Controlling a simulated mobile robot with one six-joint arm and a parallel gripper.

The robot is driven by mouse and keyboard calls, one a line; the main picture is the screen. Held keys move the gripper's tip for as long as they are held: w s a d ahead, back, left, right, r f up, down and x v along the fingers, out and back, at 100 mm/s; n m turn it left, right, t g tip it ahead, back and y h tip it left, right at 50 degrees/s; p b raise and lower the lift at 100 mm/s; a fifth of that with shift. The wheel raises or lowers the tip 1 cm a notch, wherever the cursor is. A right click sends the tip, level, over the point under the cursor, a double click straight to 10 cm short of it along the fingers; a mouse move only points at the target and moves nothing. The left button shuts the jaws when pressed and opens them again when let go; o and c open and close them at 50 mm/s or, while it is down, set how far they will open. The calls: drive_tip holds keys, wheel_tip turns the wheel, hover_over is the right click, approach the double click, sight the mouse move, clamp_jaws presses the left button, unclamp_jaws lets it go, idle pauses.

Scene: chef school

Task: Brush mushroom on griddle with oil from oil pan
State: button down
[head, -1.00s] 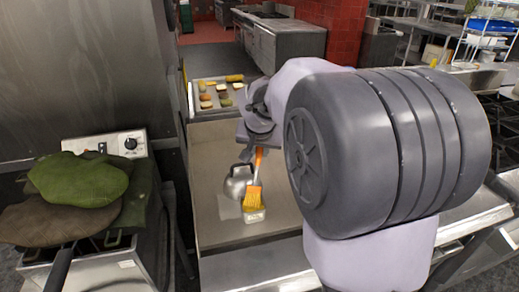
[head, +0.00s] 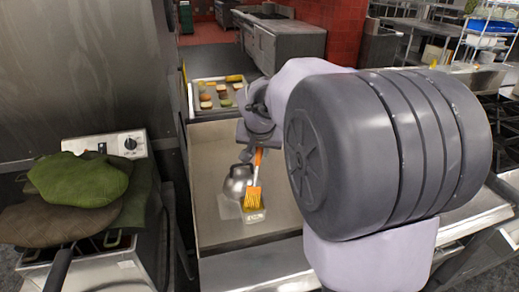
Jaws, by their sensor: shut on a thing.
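My gripper (head: 258,143) is shut on the orange handle of a brush (head: 254,190) and holds it upright, bristles down. The yellow bristles are at a small oil pan (head: 254,215) with yellow contents; whether they touch the oil I cannot tell. The oil pan stands on the flat griddle (head: 218,178). A round metal pot or dome (head: 237,181) sits just left of the brush. No mushroom can be made out on the visible griddle; my arm hides its right part.
A tray (head: 196,112) with several food pieces lies behind the griddle. A fryer (head: 125,266) with green and brown cloths (head: 80,180) stands at the left. A tall metal panel (head: 80,70) rises at the far left. The griddle's left front is clear.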

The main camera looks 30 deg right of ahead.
wheel_tip(320, 180, up, 7)
drive_tip(key=p, duration=0.5)
idle(0.4)
